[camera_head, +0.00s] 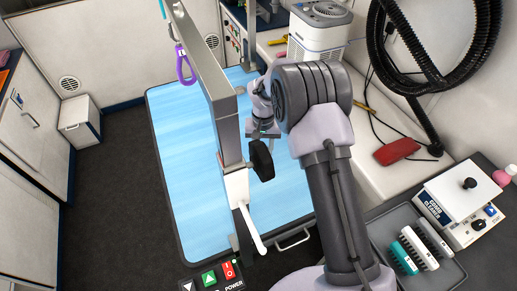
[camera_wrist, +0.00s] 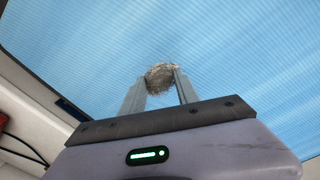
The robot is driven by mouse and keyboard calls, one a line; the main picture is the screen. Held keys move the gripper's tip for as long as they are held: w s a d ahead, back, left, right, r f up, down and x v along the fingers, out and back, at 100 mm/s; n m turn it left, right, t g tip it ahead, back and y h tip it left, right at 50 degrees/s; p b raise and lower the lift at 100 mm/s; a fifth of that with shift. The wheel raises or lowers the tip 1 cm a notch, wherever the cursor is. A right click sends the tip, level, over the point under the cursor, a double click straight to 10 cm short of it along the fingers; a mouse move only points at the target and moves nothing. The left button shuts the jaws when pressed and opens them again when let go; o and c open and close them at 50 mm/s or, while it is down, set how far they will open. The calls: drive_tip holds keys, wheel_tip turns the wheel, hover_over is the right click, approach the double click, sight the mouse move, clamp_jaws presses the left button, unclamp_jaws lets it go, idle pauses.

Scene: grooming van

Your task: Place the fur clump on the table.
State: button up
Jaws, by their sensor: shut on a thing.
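In the wrist view, the fur clump (camera_wrist: 160,77) is a small, rough, grey-brown tuft between my fingertips. My gripper (camera_wrist: 158,88) is shut on it, with the blue table surface (camera_wrist: 240,50) behind. I cannot tell from this view whether the clump touches the table. In the head view, the table (camera_head: 182,130) is a light blue grooming top with a dark rim. My gripper (camera_head: 264,134) shows beside the metal post over the table, and its fingertips and the clump are not clear there.
A metal grooming post (camera_head: 212,75) with a purple loop (camera_head: 184,66) crosses the table close to my gripper. A control box (camera_head: 215,277) sits at the near edge. At right are a red object (camera_head: 397,151), a grey tray (camera_head: 386,228) with brushes, and a white device (camera_head: 461,212).

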drive_tip(key=w, duration=0.3)
drive_tip(key=shift+a+f, duration=0.1)
drive_tip(key=shift+f, duration=0.15)
wheel_tip(320, 180, down, 4)
drive_tip(key=shift+w+r+b, duration=0.1)
drive_tip(key=shift+r+b, duration=0.1)
drive_tip(key=shift+b, duration=1)
drive_tip(key=shift+r, duration=0.25)
drive_tip(key=shift+f, duration=0.1)
drive_tip(key=o, duration=1.3)
